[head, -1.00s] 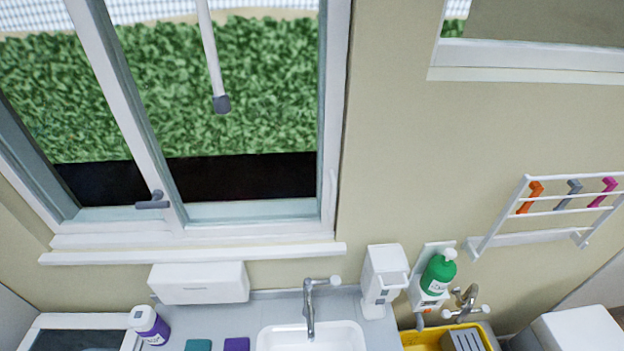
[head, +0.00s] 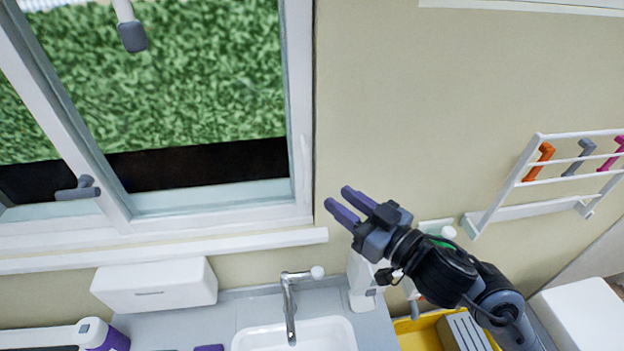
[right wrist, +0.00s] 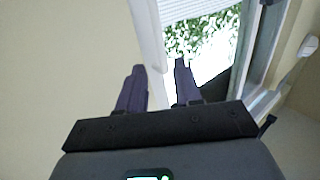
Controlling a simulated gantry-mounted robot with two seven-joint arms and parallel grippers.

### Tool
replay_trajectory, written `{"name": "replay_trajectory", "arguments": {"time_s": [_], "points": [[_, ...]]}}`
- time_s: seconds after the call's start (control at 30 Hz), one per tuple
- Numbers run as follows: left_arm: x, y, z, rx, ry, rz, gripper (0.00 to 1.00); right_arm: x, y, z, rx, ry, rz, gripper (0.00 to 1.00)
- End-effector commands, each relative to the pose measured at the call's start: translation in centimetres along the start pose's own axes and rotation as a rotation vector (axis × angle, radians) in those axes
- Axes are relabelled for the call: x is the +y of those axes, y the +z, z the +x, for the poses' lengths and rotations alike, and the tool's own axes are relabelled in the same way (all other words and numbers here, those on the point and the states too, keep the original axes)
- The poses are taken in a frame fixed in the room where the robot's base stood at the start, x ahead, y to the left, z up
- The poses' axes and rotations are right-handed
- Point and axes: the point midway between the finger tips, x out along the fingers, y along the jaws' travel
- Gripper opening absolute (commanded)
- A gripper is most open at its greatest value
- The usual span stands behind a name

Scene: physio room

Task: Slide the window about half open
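The window (head: 215,203) fills the upper left of the head view, with a white frame and greenery behind it. A grey lever handle (head: 77,188) sits low on its middle upright. A slim white raised pull (head: 303,160) runs up the right-hand upright. I cannot tell how far the window stands open. My right gripper (head: 337,197) is open and empty, to the right of the window frame and apart from it in the head view. In the right wrist view its two fingers (right wrist: 160,72) point toward a white upright edge (right wrist: 150,40) and the greenery. My left gripper is not in view.
Below the sill (head: 180,249) are a white box (head: 155,287), a tap (head: 290,305) and a sink (head: 295,337). A white dispenser (head: 361,285) and a yellow tray (head: 420,333) are under my right arm. A wall rack (head: 555,190) is at the right. The wall above the gripper is clear.

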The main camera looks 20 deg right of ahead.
Motion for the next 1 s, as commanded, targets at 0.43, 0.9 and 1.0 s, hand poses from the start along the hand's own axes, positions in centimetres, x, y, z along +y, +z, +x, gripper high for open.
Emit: {"name": "replay_trajectory", "arguments": {"time_s": [0.43,0.9,1.0], "points": [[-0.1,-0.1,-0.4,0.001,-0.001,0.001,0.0,0.0,-0.5,5.9,0.009,0.001,0.002,0.34],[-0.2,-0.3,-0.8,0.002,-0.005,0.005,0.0,0.0,-0.4,10.6,0.008,0.002,0.0,0.34],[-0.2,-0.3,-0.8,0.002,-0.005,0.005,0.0,0.1,-0.4,10.7,0.008,0.002,0.0,0.34]]}}
